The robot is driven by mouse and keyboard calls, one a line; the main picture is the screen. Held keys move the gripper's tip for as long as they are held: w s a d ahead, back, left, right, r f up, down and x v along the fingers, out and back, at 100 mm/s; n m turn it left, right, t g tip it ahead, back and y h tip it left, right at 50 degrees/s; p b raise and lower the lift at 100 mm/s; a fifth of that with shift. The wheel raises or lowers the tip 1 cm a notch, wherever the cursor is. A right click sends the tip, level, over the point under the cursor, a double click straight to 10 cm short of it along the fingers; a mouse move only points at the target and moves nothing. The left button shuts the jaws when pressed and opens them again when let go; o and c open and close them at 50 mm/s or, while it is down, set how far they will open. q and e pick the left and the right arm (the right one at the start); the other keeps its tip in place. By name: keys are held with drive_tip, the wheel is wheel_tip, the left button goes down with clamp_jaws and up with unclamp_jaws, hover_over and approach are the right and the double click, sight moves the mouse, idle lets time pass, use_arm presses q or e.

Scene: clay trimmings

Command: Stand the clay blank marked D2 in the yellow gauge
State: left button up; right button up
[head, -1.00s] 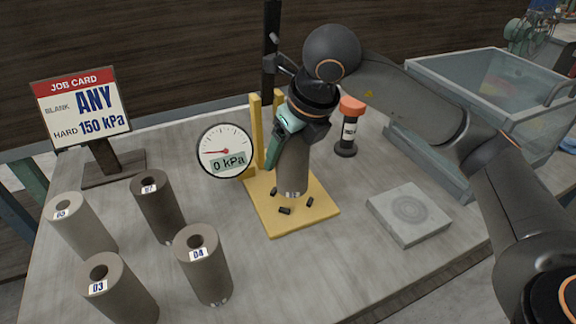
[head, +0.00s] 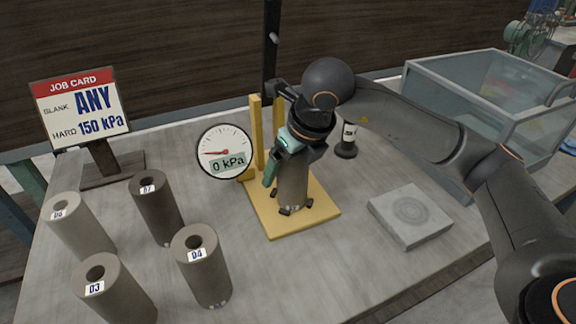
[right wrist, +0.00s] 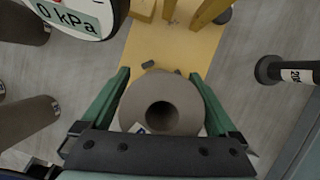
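A grey-brown clay blank (head: 292,188) stands upright over the yellow gauge's base plate (head: 318,215). Its foot is among the small black stubs, on the plate or very close above it; I cannot tell which. My right gripper (head: 284,166) reaches down from above with its green fingers on both sides of the blank. In the right wrist view, the blank's bored top (right wrist: 162,103) sits between the fingers (right wrist: 159,76), which look closed on it. Its label is mostly hidden and I cannot read it. The gauge dial (head: 226,152) reads 0 kPa. My left gripper is out of view.
Several other blanks stand at the left, including D3 (head: 117,292), D4 (head: 204,270) and D7 (head: 158,212). A job card (head: 82,108) says ANY, 150 kPa. A grey block (head: 410,215), a black weight-like post (head: 347,140) and a clear-walled bin (head: 480,110) are at the right.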

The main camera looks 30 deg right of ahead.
drive_tip(key=shift+o, duration=0.2)
drive_tip(key=shift+r, duration=0.45)
drive_tip(key=a+p+v, duration=0.1)
drive_tip(key=v, duration=1)
drive_tip(key=shift+s+d+r+p, duration=0.15)
drive_tip(key=shift+s+d+p, duration=0.05)
drive_tip(key=shift+d+p, duration=0.25)
